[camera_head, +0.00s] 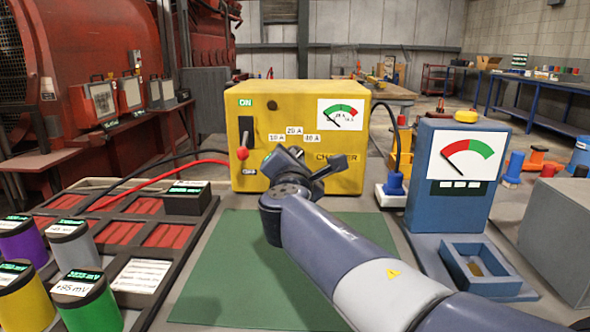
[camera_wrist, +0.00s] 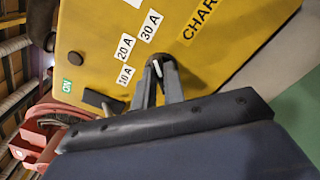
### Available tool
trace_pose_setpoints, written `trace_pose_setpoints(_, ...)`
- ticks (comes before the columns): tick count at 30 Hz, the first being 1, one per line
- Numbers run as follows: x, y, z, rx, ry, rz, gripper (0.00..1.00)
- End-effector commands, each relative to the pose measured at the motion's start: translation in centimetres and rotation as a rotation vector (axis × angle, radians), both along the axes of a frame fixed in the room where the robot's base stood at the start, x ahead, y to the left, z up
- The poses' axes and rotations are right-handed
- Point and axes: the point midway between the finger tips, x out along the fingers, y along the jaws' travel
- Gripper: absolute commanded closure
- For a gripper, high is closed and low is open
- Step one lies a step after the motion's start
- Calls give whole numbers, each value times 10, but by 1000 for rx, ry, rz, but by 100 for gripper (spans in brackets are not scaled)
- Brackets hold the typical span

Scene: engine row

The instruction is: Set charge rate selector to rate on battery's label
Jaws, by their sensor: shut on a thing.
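The yellow charger (camera_head: 300,95) stands upright at the back of the bench, with labels 10 A, 20 A and 30 A on its face. Its dark selector knob (camera_wrist: 155,68) shows between my fingertips in the wrist view. My gripper (camera_wrist: 157,75) is shut on it. The knob's white mark seems to point roughly toward the 30 A label (camera_wrist: 150,26).
A switch with a red lever end (camera_head: 242,153) sits on the charger's left side. Red and black cables run left. A blue meter (camera_head: 450,180) stands right, with a blue open box (camera_head: 478,265) before it. Several coloured cylinders (camera_head: 68,240) stand front left. The green mat (camera_head: 230,280) is clear.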

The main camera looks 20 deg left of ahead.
Motion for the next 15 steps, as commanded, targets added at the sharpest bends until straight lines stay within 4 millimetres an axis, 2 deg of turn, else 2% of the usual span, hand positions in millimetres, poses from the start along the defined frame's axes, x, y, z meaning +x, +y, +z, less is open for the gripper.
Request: trace_pose_setpoints(15, 0, 0, -1, 52, 15, 0, 100)
